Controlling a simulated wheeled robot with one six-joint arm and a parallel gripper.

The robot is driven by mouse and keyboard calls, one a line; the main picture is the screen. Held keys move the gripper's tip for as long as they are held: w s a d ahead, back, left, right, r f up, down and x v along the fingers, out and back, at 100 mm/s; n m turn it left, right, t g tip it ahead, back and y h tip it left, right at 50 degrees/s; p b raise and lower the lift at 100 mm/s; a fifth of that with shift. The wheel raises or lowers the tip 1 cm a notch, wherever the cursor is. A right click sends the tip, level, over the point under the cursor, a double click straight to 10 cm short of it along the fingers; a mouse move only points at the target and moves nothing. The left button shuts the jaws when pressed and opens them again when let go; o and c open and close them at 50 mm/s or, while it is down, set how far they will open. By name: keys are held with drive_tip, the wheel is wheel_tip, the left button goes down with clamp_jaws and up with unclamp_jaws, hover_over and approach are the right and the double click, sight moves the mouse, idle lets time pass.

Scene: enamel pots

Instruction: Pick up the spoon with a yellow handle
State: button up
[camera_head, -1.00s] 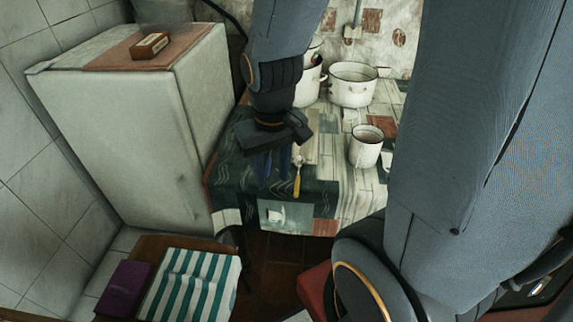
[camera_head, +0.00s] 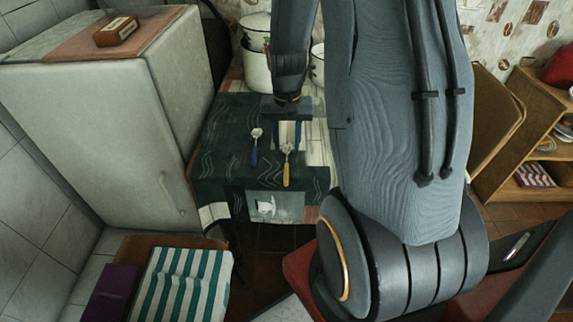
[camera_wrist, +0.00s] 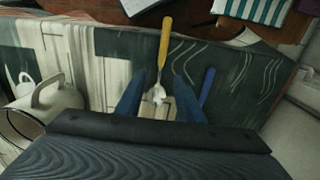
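The spoon with a yellow handle (camera_head: 287,168) lies on the dark patterned part of the tablecloth, its handle toward the table's near edge. In the wrist view the yellow handle (camera_wrist: 165,42) points up, and the metal bowl end shows between my fingers. My gripper (camera_head: 287,138) is open and empty above the bowl end. In the wrist view my gripper (camera_wrist: 160,90) has one blue finger on each side of the spoon's head, apart from it. A spoon with a blue handle (camera_head: 254,149) lies to the left.
A white enamel mug (camera_wrist: 50,108) stands beside my gripper in the wrist view. White pots (camera_head: 257,68) stand at the table's back. A fridge (camera_head: 125,120) borders the table on the left. A striped cloth (camera_head: 182,285) and purple book (camera_head: 110,292) lie at the lower left.

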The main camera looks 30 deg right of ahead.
sight(287, 162)
drive_tip(key=f, duration=0.2)
drive_tip(key=f+p, duration=0.1)
drive_tip(key=shift+s+a+f, duration=0.15)
drive_tip(key=shift+s+a, duration=0.05)
drive_tip(key=shift+s, duration=0.1)
drive_tip(key=shift+f, duration=0.75)
clamp_jaws()
